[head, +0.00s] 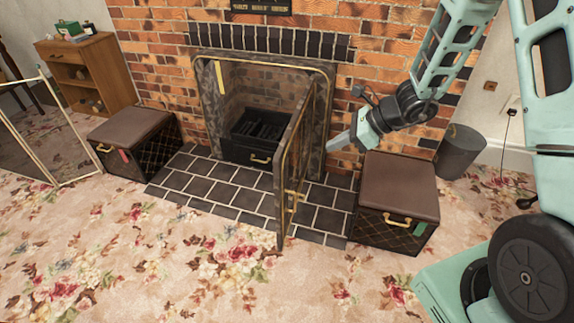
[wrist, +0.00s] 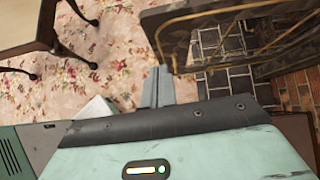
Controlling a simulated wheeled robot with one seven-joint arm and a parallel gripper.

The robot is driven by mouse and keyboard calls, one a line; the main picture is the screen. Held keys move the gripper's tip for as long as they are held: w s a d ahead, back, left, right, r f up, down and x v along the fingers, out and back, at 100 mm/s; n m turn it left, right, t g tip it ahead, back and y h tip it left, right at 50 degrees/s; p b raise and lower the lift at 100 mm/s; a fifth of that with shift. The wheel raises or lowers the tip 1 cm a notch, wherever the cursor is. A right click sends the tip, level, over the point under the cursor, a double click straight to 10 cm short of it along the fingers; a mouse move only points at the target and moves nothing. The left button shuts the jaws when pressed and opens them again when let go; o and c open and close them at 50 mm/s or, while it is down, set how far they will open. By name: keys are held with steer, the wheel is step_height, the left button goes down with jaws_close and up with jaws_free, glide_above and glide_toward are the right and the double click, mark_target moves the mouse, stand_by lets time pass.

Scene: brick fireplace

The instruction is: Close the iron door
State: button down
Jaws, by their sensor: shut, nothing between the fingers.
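The iron door (head: 293,165) of the fireplace stands swung out into the room, at a steep angle to the opening. It is a dark panel with brass-coloured trim and a brass handle (head: 292,198) low down. The fireplace opening (head: 258,92) is uncovered, with a black grate (head: 262,130) inside. My gripper (head: 332,144) is shut and empty, just right of the door in the head view. In the wrist view my fingers (wrist: 158,84) point beside the near edge of the dark, brass-edged door (wrist: 205,28). I cannot tell whether they touch it.
A brown-topped box (head: 398,188) stands right of the dark tiled hearth (head: 225,185), and another box (head: 133,125) stands left of it. A grey bin (head: 460,152) stands at the right. The flowered carpet (head: 180,265) in front is clear. A glass-and-metal frame (head: 45,130) stands far left.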

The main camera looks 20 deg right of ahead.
steer(key=b, duration=0.1)
glide_toward(283, 161)
step_height(283, 161, down, 4)
steer(key=a, duration=0.1)
steer(key=w+a, duration=0.1)
steer(key=a, duration=0.1)
steer(key=shift+w+r, duration=0.1)
steer(key=shift+w, duration=0.1)
steer(key=shift+w+a, duration=0.3)
steer(key=shift+a, duration=0.15)
